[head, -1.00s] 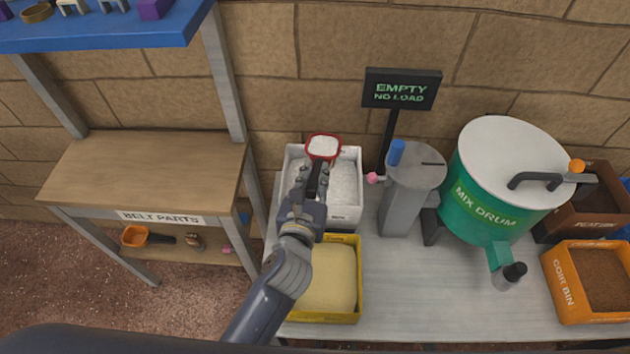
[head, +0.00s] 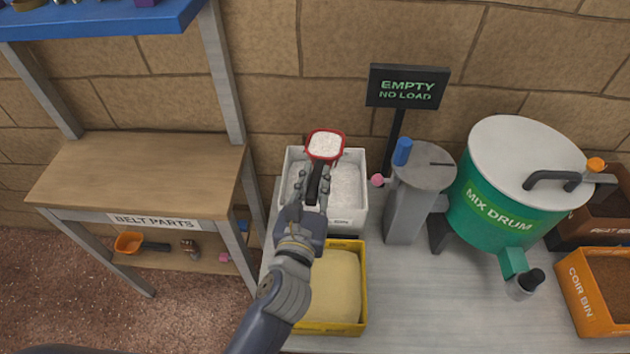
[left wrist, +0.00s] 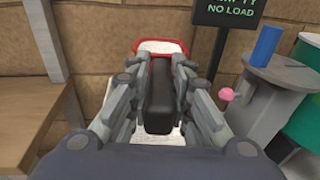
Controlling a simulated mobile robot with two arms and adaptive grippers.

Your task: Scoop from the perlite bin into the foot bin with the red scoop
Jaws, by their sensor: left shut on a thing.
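The red scoop (head: 325,145) is full of white granules and is held above the white bin. My left gripper (head: 314,190) is shut on its black handle; the left wrist view shows the handle (left wrist: 160,100) between the fingers and the red rim (left wrist: 160,45) beyond. The white bin (head: 348,217), holding white material, stands on the grey table; its label is too small to read, so I cannot be sure it is the perlite bin. No bin labelled as the foot bin can be made out. My right gripper is not in view.
A yellow bin (head: 364,290) with pale material sits in front of the white bin. A sign (head: 408,86) reads "EMPTY NO LOAD".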

